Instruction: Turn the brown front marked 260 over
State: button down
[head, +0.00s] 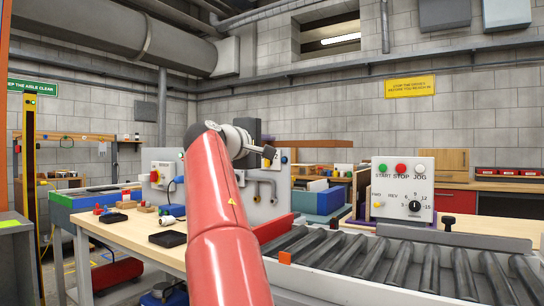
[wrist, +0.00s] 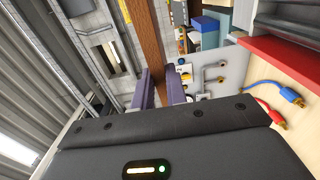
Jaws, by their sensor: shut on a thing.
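The brown front (wrist: 147,38) shows in the wrist view as a long, narrow brown strip, seen nearly edge-on and running up out of the top of the picture. My gripper (wrist: 158,82) has its two purple fingers on either side of the strip's lower end, shut on it. No 260 mark is visible on it, and I cannot tell which face is which. In the head view my red arm reaches forward and hides most of the gripper, and I cannot make out the held front there.
A roller conveyor (head: 400,262) runs along the right, with a control box (head: 402,188) behind it. A wooden workbench (head: 125,228) with small tools and a black block (head: 167,239) stands at left. A red-fronted bench (head: 456,197) stands by the back wall.

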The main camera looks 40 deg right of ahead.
jog(key=n, duration=1.2)
jog(key=r+n, duration=0.1)
jog(key=n, duration=1.1)
jog(key=a+r+n+b, duration=0.1)
jog(key=n, duration=1)
jog(key=shift+s+n, duration=0.25)
jog(key=shift+n, duration=0.15)
